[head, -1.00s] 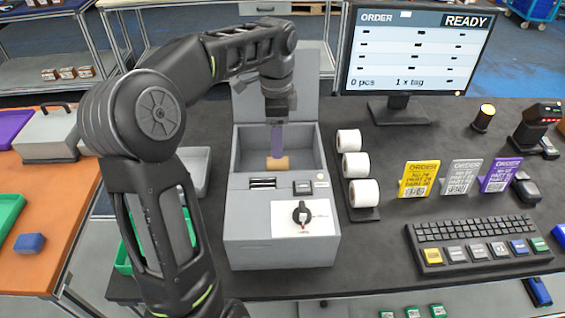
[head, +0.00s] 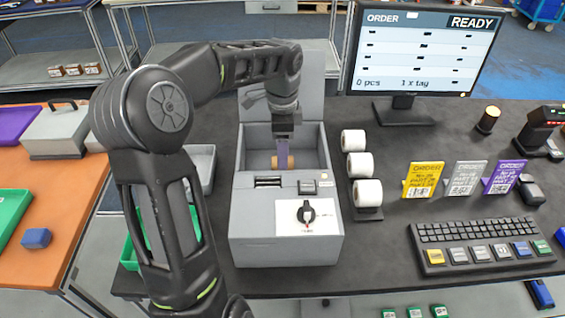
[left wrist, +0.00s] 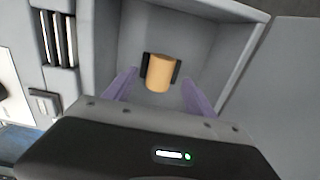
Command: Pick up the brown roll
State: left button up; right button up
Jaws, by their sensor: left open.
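The brown roll (head: 271,161) lies inside the open grey printer box (head: 287,229), partly hidden behind my left gripper in the head view. In the left wrist view the roll (left wrist: 160,73) sits between dark holders at its two ends. My left gripper (head: 282,166) reaches down into the box. Its two purple fingers (left wrist: 155,85) are spread apart, one on each side of the roll, and appear clear of it. My right gripper is not in view.
The printer lid (head: 312,88) stands raised behind the box. White rolls (head: 368,193) stand in a row to its right, near order cards (head: 421,180), a keyboard (head: 482,238) and a monitor (head: 420,45). An orange table (head: 50,215) is at left.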

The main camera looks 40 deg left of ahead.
pick_arm(q)
notch_tip(320, 180, down, 4)
jog(key=shift+r+p, duration=0.15)
jog(key=shift+p, duration=0.15)
jog(key=shift+c, duration=0.2)
grip_shut()
dwell(0.7)
